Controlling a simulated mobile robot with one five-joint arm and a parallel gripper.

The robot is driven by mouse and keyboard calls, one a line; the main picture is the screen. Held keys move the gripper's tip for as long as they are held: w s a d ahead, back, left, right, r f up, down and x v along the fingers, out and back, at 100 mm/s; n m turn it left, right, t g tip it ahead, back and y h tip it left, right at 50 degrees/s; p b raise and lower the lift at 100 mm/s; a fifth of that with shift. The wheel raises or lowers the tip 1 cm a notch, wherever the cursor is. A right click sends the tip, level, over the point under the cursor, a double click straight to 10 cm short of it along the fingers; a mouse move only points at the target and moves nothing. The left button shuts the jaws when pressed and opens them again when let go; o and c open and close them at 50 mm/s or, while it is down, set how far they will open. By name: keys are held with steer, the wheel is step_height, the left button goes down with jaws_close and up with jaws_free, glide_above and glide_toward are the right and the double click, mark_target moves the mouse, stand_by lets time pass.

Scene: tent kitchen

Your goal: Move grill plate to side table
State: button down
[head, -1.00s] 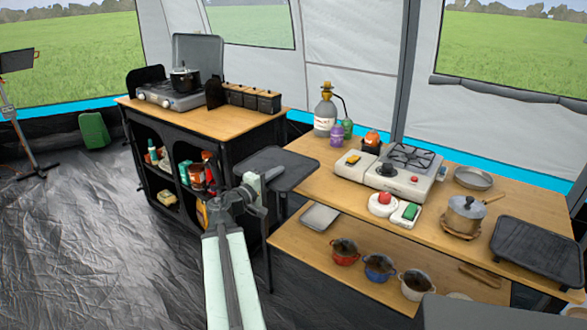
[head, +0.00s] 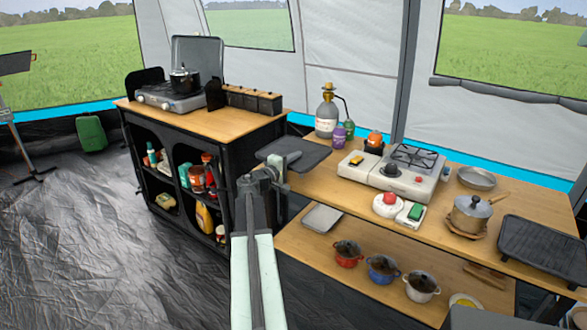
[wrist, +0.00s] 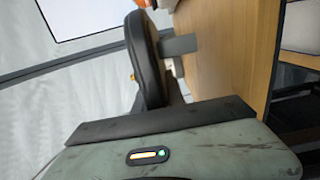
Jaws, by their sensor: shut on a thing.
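A dark, flat plate with rounded corners (head: 308,154), which I take to be the grill plate, is held level in my gripper (head: 284,163). My gripper is shut on its near edge. The plate is by the left end of the wooden table (head: 350,192); I cannot tell whether it touches the table. In the wrist view the plate (wrist: 146,60) shows nearly edge-on, with a grey finger (wrist: 180,45) at its edge. A second dark, ridged plate (head: 545,248) lies at the right end of the table. I cannot tell which piece of furniture is the side table.
A two-burner stove (head: 395,175), a gas bottle (head: 326,118), a pan (head: 477,178) and a pot (head: 471,213) crowd the table. Small pots (head: 382,268) and a tray (head: 322,218) stand on the lower shelf. A black cabinet (head: 235,160) stands to the left.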

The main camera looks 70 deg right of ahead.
steer(key=shift+w+d, duration=0.1)
steer(key=shift+d, duration=0.45)
steer(key=f+b, duration=0.3)
steer(key=f, duration=0.1)
steer(key=shift+s+b, duration=0.2)
steer(key=shift+b, duration=0.2)
steer(key=shift+w+r, duration=0.2)
steer(key=shift+w+a, duration=0.1)
steer(key=c, duration=1.4)
jaws_free()
steer(key=shift+f, duration=0.1)
steer(key=shift+r, duration=0.2)
steer(key=v, duration=1.2)
